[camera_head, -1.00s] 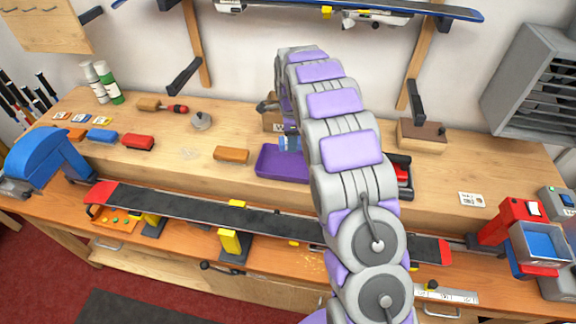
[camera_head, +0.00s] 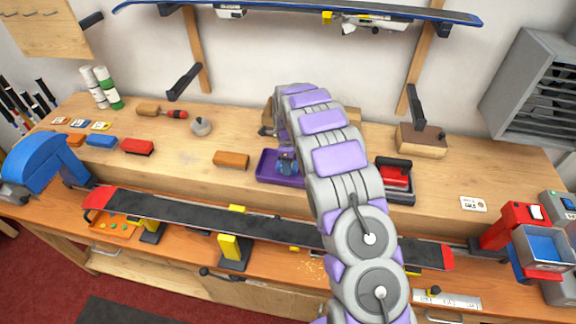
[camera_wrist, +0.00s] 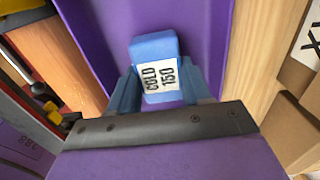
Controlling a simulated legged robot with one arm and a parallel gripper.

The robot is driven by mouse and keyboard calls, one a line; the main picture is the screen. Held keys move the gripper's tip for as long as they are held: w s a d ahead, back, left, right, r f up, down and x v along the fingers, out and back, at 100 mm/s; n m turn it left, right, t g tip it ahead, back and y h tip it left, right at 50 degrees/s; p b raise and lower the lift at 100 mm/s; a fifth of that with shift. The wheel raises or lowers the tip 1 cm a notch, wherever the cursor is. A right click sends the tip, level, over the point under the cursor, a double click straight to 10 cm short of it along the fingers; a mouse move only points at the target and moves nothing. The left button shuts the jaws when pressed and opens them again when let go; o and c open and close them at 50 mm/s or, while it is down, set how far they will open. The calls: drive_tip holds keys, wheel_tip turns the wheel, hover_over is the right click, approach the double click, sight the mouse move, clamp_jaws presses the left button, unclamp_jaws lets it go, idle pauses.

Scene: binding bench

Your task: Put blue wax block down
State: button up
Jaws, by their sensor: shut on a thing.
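The blue wax block (camera_wrist: 154,46) has a white label reading "COLD 150" and shows between my fingers in the wrist view. My gripper (camera_wrist: 160,88) is shut on it, one finger on each side. Block and fingers are over the purple tray (camera_wrist: 215,30). In the head view, my gripper (camera_head: 287,163) is at the purple tray (camera_head: 266,168), within its outline; the block itself is hard to make out there. I cannot tell whether the block touches the tray floor.
An orange-brown block (camera_head: 231,159) lies left of the tray. A black tray with a red object (camera_head: 395,174) stands to its right. A ski (camera_head: 260,222) lies clamped along the front. A cardboard box (camera_wrist: 290,135) is close on the right in the wrist view.

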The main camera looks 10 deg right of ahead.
drive_tip(key=shift+a+f, duration=0.15)
drive_tip(key=shift+f, duration=0.35)
drive_tip(key=shift+f, duration=0.1)
drive_tip(key=o, duration=1.1)
wheel_tip(320, 180, up, 12)
drive_tip(key=p, duration=0.2)
drive_tip(key=s+d+r+n, duration=0.1)
drive_tip(key=s+r+n, duration=0.4)
drive_tip(key=s+r, duration=0.4)
drive_tip(key=s+r+n+g, duration=0.1)
drive_tip(key=s+n, duration=0.7)
drive_tip(key=s, duration=1.2)
drive_tip(key=s+a+r+n, duration=0.1)
drive_tip(key=s+n, duration=0.8)
drive_tip(key=s, duration=1.2)
drive_tip(key=shift+a+r+g, duration=0.15)
drive_tip(key=shift+r+g, duration=0.25)
drive_tip(key=shift+r, duration=0.1)
